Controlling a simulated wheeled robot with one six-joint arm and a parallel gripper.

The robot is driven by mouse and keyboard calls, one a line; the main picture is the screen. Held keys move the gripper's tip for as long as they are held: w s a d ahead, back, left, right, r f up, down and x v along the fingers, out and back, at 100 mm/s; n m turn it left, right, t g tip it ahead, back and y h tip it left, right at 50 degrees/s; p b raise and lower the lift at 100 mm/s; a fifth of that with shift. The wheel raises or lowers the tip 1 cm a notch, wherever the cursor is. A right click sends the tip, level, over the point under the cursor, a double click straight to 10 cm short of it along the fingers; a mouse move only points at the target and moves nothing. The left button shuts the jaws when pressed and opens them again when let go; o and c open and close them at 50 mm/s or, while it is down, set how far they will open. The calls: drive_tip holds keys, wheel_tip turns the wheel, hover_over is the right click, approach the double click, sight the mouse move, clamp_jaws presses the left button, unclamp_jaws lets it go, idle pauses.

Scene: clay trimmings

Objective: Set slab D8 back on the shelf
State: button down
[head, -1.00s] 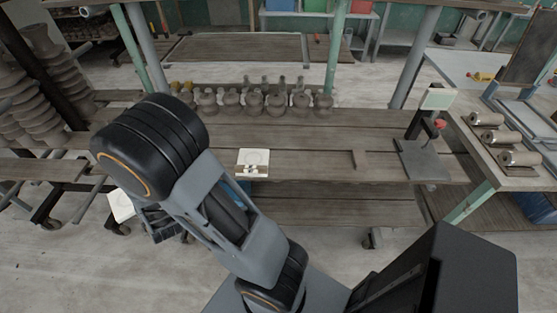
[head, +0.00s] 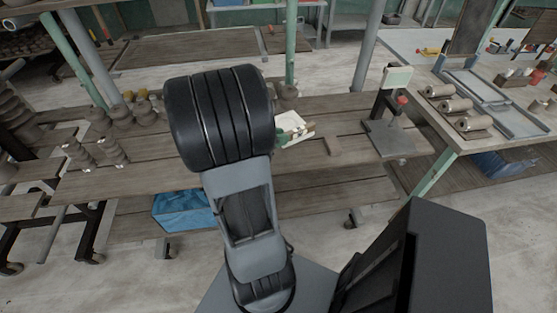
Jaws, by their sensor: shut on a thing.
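A pale, flat slab (head: 288,121) shows just right of my arm's big black joint, tilted, over the brown plank shelf (head: 360,116). My gripper (head: 298,134) is mostly hidden behind that joint; only small parts show at the slab's near edge. It is shut on the slab. I cannot read any marking on the slab, so I cannot tell if it is D8. I cannot tell whether the slab touches the planks. The shelf area behind my arm is hidden.
A stand with a grey base (head: 392,138) is further right. Brown clay pots (head: 145,112) stand at left. Green posts (head: 290,45) rise behind. A blue bin (head: 183,210) sits below.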

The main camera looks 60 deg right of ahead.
drive_tip(key=s+m+g+y, duration=0.3)
drive_tip(key=s, duration=0.4)
drive_tip(key=shift+m, duration=0.5)
drive_tip(key=w+f, duration=0.4)
drive_tip(key=w+f+p, duration=0.1)
drive_tip(key=w+f, duration=0.2)
drive_tip(key=w, duration=0.1)
drive_tip(key=w+f, duration=0.4)
drive_tip(key=w, duration=0.1)
drive_tip(key=shift+a+f+p, duration=0.2)
drive_tip(key=shift+f+p, duration=0.1)
drive_tip(key=shift+p, duration=0.05)
drive_tip(key=shift+f, duration=0.5)
drive_tip(key=shift+f, duration=0.1)
